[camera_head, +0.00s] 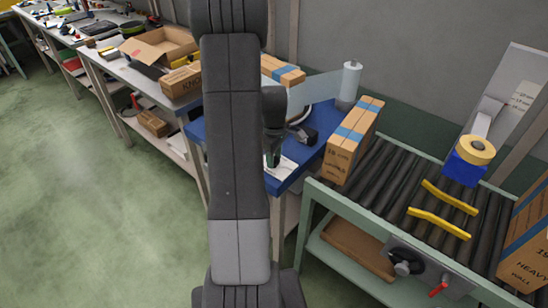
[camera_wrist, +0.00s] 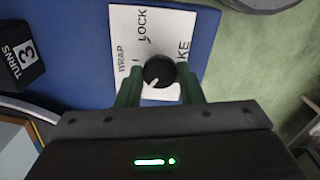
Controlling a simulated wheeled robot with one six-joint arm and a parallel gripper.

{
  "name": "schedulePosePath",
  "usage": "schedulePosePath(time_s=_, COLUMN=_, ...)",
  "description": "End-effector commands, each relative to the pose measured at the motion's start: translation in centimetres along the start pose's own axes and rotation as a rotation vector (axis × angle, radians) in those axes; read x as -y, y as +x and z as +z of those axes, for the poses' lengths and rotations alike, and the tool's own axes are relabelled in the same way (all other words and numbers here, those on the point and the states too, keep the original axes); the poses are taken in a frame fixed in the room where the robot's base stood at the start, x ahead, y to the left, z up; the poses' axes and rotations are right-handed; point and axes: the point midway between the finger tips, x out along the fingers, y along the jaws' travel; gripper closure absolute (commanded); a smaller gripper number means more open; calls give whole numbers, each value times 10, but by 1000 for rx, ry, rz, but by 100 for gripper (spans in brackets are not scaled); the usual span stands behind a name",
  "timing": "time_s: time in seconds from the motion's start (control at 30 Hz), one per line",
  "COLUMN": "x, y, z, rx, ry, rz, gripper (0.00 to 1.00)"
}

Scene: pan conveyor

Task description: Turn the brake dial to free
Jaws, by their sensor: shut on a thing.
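The brake dial is a round black knob (camera_wrist: 158,69) with a white pointer mark, on a white label plate (camera_wrist: 160,22) in the wrist view. The plate reads LOCK, WRAP and a word ending in KE; its lower part is hidden by my gripper. The pointer mark faces down-left in that view, away from LOCK. My gripper (camera_wrist: 160,80) has its two green fingers on either side of the knob, shut on it. In the head view my gripper (camera_head: 273,158) is over the white plate (camera_head: 286,168) on the blue table; the knob is hidden there.
The blue table (camera_head: 312,152) also holds a film roll (camera_head: 348,82) on a post. A black TURNS 3 block (camera_wrist: 18,55) is beside the plate. Right stands a roller conveyor (camera_head: 392,180) with cartons, yellow strips and a tape dispenser (camera_head: 466,168). The floor at left is clear.

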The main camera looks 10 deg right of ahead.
Motion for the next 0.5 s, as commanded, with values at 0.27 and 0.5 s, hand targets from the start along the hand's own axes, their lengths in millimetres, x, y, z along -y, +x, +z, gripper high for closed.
schedulePosePath(time_s=0.27, x=-1, y=-1, z=-1, rx=-2, ry=-81, rz=4, gripper=89)
schedulePosePath(time_s=0.5, x=-1, y=-1, z=-1, rx=-2, ry=-97, rz=4, gripper=89)
